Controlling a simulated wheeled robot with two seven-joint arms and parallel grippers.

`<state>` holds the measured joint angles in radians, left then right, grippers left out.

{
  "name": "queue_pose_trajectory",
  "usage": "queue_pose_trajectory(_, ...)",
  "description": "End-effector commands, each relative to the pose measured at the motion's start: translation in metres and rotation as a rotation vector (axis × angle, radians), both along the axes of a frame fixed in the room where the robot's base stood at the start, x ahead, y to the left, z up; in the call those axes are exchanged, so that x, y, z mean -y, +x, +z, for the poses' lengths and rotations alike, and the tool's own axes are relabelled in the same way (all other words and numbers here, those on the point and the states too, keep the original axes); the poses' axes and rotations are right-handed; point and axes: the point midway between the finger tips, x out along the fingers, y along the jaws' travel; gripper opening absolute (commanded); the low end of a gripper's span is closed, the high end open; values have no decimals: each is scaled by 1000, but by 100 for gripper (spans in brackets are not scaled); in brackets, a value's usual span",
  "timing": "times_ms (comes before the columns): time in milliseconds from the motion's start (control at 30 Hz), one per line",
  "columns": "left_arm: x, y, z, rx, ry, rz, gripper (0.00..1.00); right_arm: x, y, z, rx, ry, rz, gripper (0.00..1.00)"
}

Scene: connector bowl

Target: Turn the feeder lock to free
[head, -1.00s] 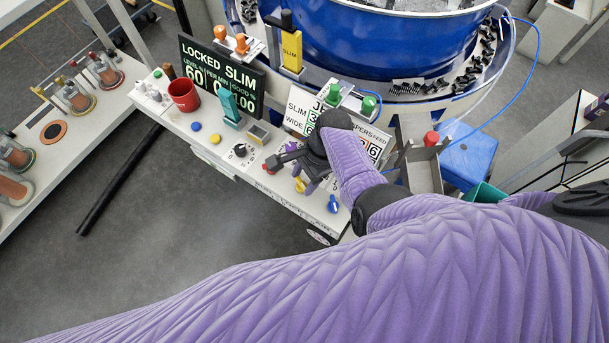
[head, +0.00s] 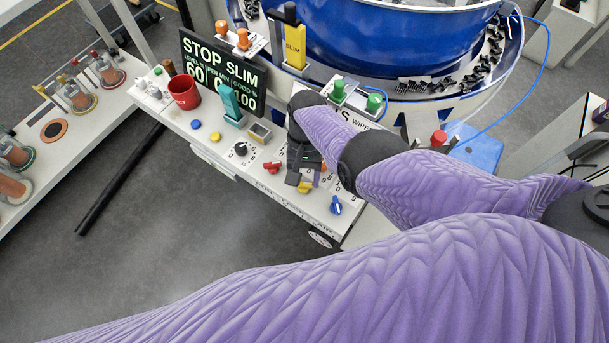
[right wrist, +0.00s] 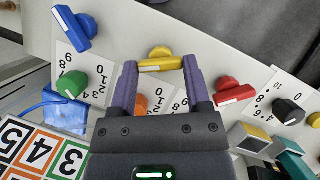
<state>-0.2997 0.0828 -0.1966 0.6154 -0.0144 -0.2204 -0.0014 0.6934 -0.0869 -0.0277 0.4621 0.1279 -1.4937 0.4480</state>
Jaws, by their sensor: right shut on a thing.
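My right gripper (right wrist: 160,66) is shut on the yellow knob (right wrist: 160,61), whose bar lies crosswise between its two fingertips. In the head view the right gripper (head: 303,180) reaches down over the panel's front part, with the yellow knob (head: 304,187) partly showing at its tips. The display (head: 222,75) reads STOP SLIM. The label of the yellow knob cannot be read. My left gripper is not in view.
A red knob (right wrist: 232,92) and a blue knob (right wrist: 74,27) flank the yellow one. A green knob (right wrist: 72,84), an orange knob (right wrist: 140,105) and a black knob (right wrist: 288,112) are nearby. A red cup (head: 184,92) stands by the display; the blue bowl (head: 390,45) is behind.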

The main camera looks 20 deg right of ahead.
Motion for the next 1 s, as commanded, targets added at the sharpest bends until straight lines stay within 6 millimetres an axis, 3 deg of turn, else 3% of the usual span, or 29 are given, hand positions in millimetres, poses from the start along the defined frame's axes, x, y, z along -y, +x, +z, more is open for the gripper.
queue_pose_trajectory(400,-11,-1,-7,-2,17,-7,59,-2,0,-1,-2,-1,231,3)
queue_pose_trajectory(1000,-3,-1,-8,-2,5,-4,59,-2,0,0,-1,1,290,3)
